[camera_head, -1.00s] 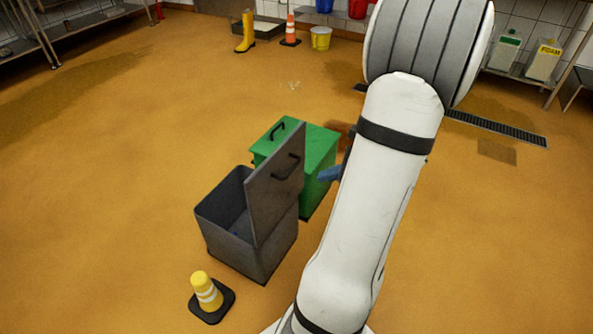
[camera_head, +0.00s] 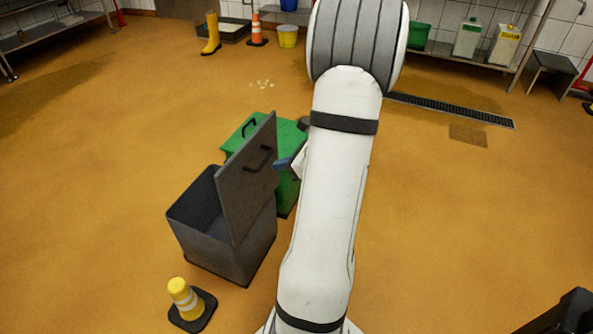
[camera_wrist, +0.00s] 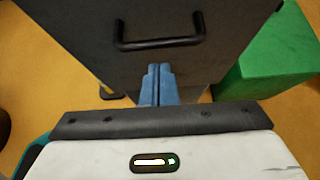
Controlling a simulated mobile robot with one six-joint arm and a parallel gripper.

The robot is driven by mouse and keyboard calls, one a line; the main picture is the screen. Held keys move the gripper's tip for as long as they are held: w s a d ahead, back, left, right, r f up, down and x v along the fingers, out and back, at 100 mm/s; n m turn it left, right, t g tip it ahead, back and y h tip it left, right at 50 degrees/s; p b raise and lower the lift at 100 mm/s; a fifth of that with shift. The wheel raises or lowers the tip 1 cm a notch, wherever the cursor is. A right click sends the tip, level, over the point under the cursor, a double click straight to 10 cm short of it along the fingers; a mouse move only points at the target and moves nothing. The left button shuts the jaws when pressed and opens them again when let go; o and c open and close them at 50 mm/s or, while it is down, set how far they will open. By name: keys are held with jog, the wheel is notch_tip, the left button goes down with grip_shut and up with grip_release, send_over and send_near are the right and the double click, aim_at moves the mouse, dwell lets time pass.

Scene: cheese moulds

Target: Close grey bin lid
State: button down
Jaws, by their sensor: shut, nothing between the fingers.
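The grey bin (camera_head: 222,236) stands open on the floor, its hollow inside showing. Its grey lid (camera_head: 246,190) stands raised, nearly upright, on the bin's right side, with a black handle (camera_head: 262,158) on the face towards my gripper. My gripper (camera_head: 283,163) shows as blue fingertips just right of the lid, partly hidden by my arm. In the wrist view the blue fingers (camera_wrist: 157,84) are together and empty, pointing at the lid's face (camera_wrist: 80,28) below its handle (camera_wrist: 160,42). I cannot tell whether they touch the lid.
A green bin (camera_head: 287,190) with a shut lid stands close behind the grey one; it also shows in the wrist view (camera_wrist: 268,58). A yellow cone (camera_head: 186,300) on a black base stands in front. Open floor lies left and right.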

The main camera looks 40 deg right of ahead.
jog(key=shift+w+a+r, duration=0.15)
jog(key=shift+w+a, duration=0.1)
jog(key=shift+w, duration=0.4)
